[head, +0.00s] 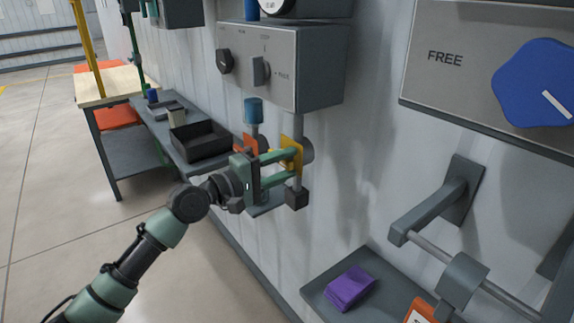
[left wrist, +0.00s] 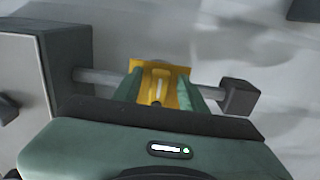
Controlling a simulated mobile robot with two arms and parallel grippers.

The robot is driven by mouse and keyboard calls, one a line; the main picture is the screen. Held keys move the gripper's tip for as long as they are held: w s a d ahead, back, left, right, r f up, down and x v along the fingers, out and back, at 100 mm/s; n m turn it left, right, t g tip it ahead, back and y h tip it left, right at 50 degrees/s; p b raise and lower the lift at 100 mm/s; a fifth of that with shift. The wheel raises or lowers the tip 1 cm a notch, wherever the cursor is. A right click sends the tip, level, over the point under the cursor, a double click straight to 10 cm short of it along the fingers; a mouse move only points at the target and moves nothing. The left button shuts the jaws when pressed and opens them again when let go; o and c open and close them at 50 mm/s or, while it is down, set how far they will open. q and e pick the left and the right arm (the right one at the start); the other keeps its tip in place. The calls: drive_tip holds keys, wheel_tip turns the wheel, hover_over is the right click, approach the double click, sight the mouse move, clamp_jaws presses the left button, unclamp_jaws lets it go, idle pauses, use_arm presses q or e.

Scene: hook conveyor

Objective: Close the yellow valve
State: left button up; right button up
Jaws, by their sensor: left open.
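The yellow valve handle (head: 292,152) is a flat plate on a grey pipe, below the grey control box on the wall. In the left wrist view the yellow handle (left wrist: 160,68) shows between my green fingers, with the grey pipe running across behind it. My left gripper (head: 296,163) is open, with its fingers reaching to the handle, one on either side. Its fingers also show in the left wrist view (left wrist: 162,88). I cannot tell whether they touch the handle. My right gripper is not in view.
A grey control box (head: 272,66) with knobs hangs above the valve. A blue cylinder (head: 253,110) stands left of the pipe. A black bin (head: 200,140) sits on a bench. Right are a shelf with a purple block (head: 350,288) and a panel with a blue knob (head: 535,80).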

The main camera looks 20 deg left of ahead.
use_arm(q)
drive_tip(key=b+v, duration=0.2)
drive_tip(key=v, duration=0.5)
drive_tip(key=shift+s, duration=0.2)
drive_tip(key=shift+a+f, duration=0.1)
